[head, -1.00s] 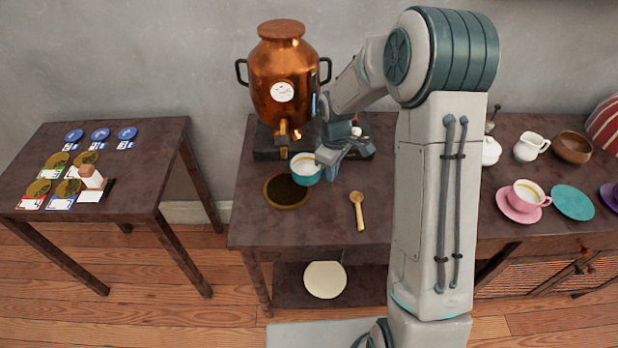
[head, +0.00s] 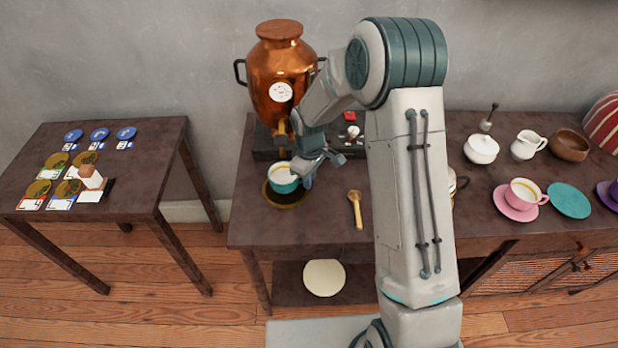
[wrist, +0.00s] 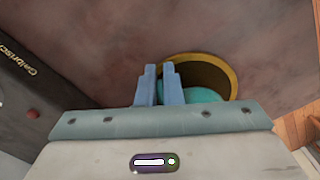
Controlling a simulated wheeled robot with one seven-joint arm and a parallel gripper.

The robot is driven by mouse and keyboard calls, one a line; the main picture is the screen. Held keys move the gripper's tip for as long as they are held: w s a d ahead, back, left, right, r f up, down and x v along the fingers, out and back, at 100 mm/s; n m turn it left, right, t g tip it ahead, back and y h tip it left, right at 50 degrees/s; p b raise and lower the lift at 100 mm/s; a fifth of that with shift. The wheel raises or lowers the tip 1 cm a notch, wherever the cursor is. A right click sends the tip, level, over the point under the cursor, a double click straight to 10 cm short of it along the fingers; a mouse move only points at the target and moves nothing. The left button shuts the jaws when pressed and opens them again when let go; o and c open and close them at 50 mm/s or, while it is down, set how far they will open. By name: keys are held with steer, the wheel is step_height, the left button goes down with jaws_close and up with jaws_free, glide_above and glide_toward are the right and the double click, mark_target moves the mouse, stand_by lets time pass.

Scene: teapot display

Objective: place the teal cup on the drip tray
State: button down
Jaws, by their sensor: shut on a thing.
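The teal cup (head: 283,179) with a pale inside is upright at the drip tray, below the copper urn's tap. The round drip tray (head: 284,204) has a dark middle and a brass rim; the cup covers its back part. My gripper (head: 310,168) is at the right side of the cup, shut on it. In the wrist view my gripper's fingers (wrist: 159,88) are close together, with part of the teal cup (wrist: 203,95) beyond them over the tray (wrist: 233,72). I cannot tell whether the cup touches the tray or hangs just above it.
The copper urn (head: 277,75) stands right behind the cup on a dark base. A wooden spoon (head: 355,208) lies to the right of the tray. A pink cup (head: 524,192), a teal saucer (head: 569,201) and a white jug (head: 528,146) stand farther right.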

steer(key=c, duration=1.6)
jaws_free()
steer(key=shift+f, duration=0.15)
step_height(320, 180, up, 12)
steer(key=shift+s+d+r+m+t, duration=0.45)
steer(key=shift+s+d+r+m, duration=1.35)
steer(key=shift+s, duration=2.2)
steer(key=shift+s+d+r+m+t, duration=0.5)
steer(key=shift+s+d+r+m, duration=1.25)
steer(key=shift+s, duration=2.3)
steer(key=shift+s+d+r+m+t, duration=0.45)
steer(key=shift+s+d+r+m, duration=1.35)
steer(key=shift+s, duration=2.2)
steer(key=shift+d+f, duration=0.15)
